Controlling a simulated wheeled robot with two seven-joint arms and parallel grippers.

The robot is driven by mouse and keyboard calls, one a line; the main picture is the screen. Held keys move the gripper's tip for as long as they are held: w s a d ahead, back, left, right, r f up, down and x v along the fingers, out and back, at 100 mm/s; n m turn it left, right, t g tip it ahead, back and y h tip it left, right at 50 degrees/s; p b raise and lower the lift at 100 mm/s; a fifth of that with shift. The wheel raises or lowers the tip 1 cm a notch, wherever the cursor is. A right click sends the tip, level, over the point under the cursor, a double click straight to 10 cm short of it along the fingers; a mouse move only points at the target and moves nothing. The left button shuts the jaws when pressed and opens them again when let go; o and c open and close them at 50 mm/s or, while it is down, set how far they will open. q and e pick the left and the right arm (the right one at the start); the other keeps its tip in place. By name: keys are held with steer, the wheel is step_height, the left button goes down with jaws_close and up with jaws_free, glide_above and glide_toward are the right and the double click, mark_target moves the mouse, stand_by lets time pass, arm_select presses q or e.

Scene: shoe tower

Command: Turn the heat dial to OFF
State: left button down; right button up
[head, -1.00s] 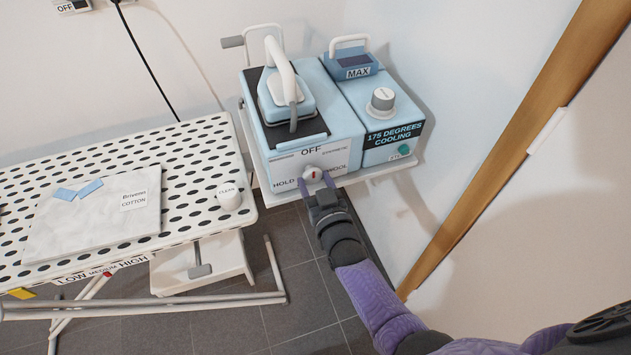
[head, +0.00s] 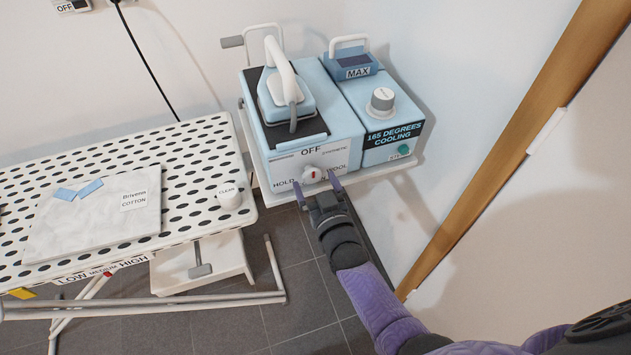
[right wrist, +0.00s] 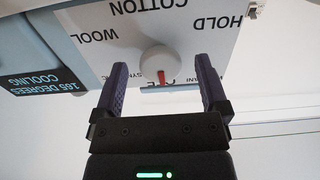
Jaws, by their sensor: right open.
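The heat dial (head: 312,174) is a white knob with a red mark on the front of the light blue iron station (head: 342,120). In the head view its red mark points up towards the OFF label (head: 311,150). In the right wrist view the dial (right wrist: 162,62) appears upside down, its red mark pointing down; the label there is partly hidden. My right gripper (head: 317,187) is open and empty, its purple fingers on either side of the dial and apart from it. It also shows in the right wrist view (right wrist: 162,85). My left gripper is out of view.
A perforated ironing board (head: 190,150) with a folded cloth (head: 95,215) stands at the left. A brown wooden edge (head: 500,140) runs down the right wall.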

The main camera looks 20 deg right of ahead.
steer(key=s+p, duration=0.2)
steer(key=s, duration=0.7)
steer(key=shift+s+d, duration=0.15)
steer(key=shift+s, duration=0.05)
steer(key=s+d+r+n+g, duration=0.1)
steer(key=s+r+g, duration=0.3)
steer(key=s+g, duration=1.15)
steer(key=s+f, duration=0.4)
steer(key=f, duration=1.4)
steer(key=s+d+f+n+g, duration=0.1)
steer(key=s+d+f+g, duration=0.1)
steer(key=s+f, duration=0.8)
steer(key=s+d, duration=0.1)
steer(key=s, duration=0.2)
steer(key=shift+s+d+h, duration=0.2)
steer(key=shift+d+h, duration=0.15)
steer(key=shift+h, duration=0.05)
